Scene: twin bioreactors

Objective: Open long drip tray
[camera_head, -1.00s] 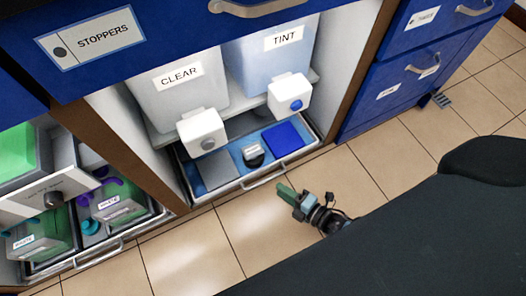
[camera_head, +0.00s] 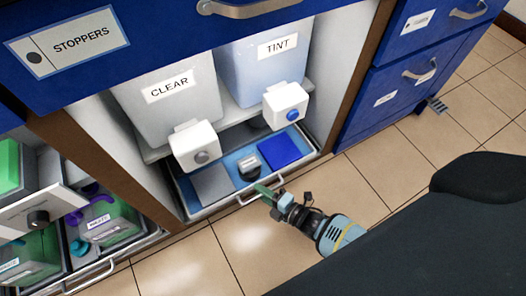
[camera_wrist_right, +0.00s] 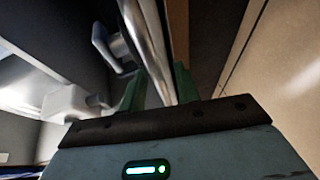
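The long drip tray (camera_head: 184,193) lies at the bottom of the bay under the CLEAR and TINT containers in the head view. It has a blue inside and a thin silver bar handle (camera_head: 247,200) on its front edge. My right gripper (camera_head: 264,189) is at this handle. In the right wrist view, the green fingers of my right gripper (camera_wrist_right: 160,85) stand apart. The metal bar (camera_wrist_right: 153,50) runs between them, and I cannot tell whether either finger touches it. My left gripper is not in view.
A white CLEAR container (camera_head: 172,90) and a bluish TINT container (camera_head: 262,72) with boxy taps hang over the tray. A second tray bay (camera_head: 75,255) is at lower left. Blue drawers (camera_head: 400,70) stand at right. The tiled floor (camera_head: 225,255) in front is clear.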

